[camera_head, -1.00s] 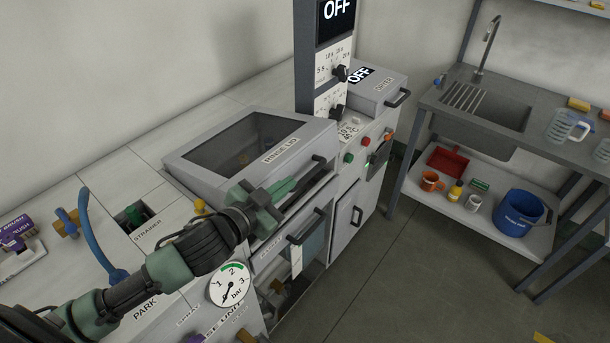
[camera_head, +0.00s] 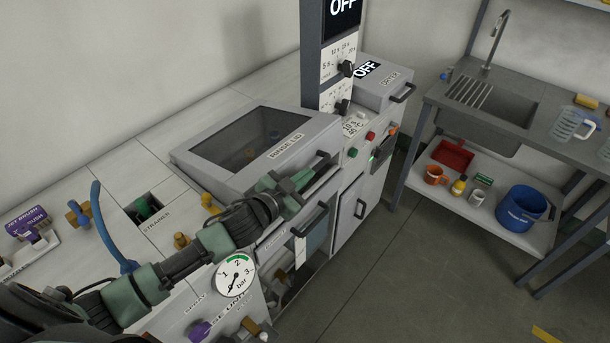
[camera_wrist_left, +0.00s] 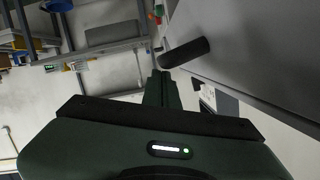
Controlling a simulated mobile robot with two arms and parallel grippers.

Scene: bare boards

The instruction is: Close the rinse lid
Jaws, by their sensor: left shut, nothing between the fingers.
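The rinse lid (camera_head: 287,146) is a grey frame with a dark window, on the machine in the middle of the head view. It lies low and slopes toward its front; I cannot tell whether it is fully down. Its dark bar handle (camera_head: 322,163) is at the front right. My left gripper (camera_head: 305,177) is shut and empty, just in front of the lid's front edge and close to the handle. In the left wrist view the shut fingers (camera_wrist_left: 160,88) point toward a dark bar (camera_wrist_left: 184,53) beside a grey panel. Contact cannot be told. My right gripper is not in view.
The control column (camera_head: 340,60) and the dryer (camera_head: 385,80) stand right of the lid. A pressure gauge (camera_head: 235,275) and the strainer (camera_head: 145,207) are near my left arm. A sink bench (camera_head: 490,105) with a blue bucket (camera_head: 522,212) is at the right; floor between is clear.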

